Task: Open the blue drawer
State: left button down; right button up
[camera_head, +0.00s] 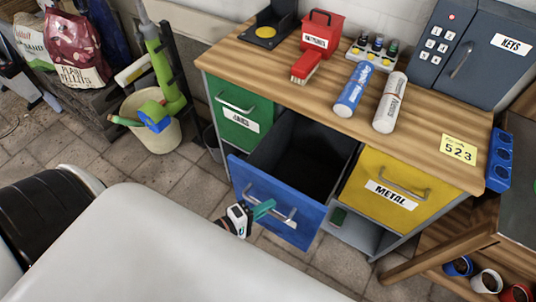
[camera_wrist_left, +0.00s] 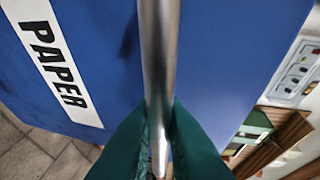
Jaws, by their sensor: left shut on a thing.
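The blue drawer (camera_head: 275,195) is pulled well out of the cabinet, and its dark, empty-looking inside shows. Its front carries a metal bar handle (camera_head: 283,215). My left gripper (camera_head: 264,209) is at the left part of this handle, its teal fingers shut on the bar. In the left wrist view the bar (camera_wrist_left: 158,60) runs down between the two teal fingers (camera_wrist_left: 160,145), and the blue front (camera_wrist_left: 90,50) bears a white label reading PAPER. My right gripper is in neither view.
A green drawer (camera_head: 232,118) and a yellow METAL drawer (camera_head: 393,193) flank it, both closed. The wooden top (camera_head: 300,95) holds a red box (camera_head: 321,32), a brush, two cylinders and a grey key cabinet (camera_head: 470,45). A beige bucket (camera_head: 160,135) stands on the tiled floor at the left.

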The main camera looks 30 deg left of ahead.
pick_arm(q)
jog(key=c, duration=1.5)
grip_release()
jog(key=shift+b+v, duration=0.7)
jog(key=shift+v, duration=5.3)
